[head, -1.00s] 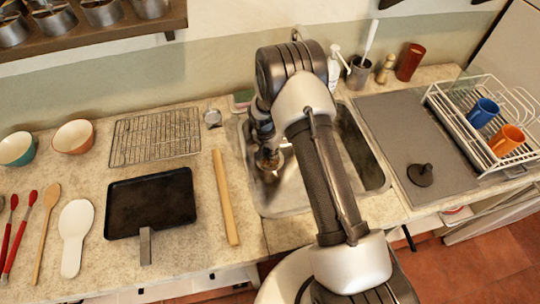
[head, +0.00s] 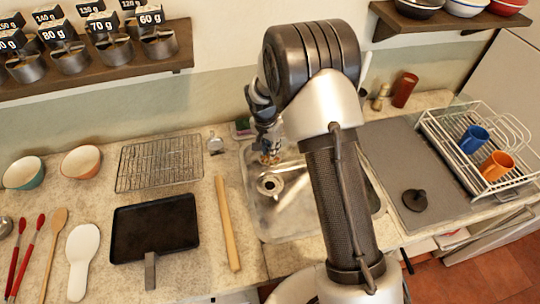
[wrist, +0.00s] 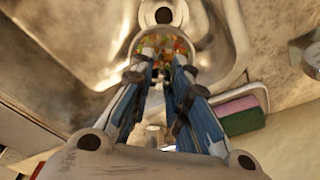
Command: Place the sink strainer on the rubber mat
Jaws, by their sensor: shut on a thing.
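The sink strainer (wrist: 165,43), full of small colourful scraps, is between my fingertips in the wrist view. My gripper (wrist: 163,62) is shut on it. In the head view my gripper (head: 268,150) hangs over the left part of the steel sink (head: 262,222), and only a small part of the strainer (head: 269,158) shows below it. The open drain (head: 270,184) is visible in the sink, apart from the strainer. The grey rubber mat (head: 400,145) lies flat on the counter right of the sink.
A black stopper (head: 415,200) stands on the mat's front part. A white dish rack (head: 508,185) with a blue mug (head: 473,139) and an orange mug (head: 497,165) is on its right. A sponge (wrist: 240,115) lies by the sink. The mat's middle is clear.

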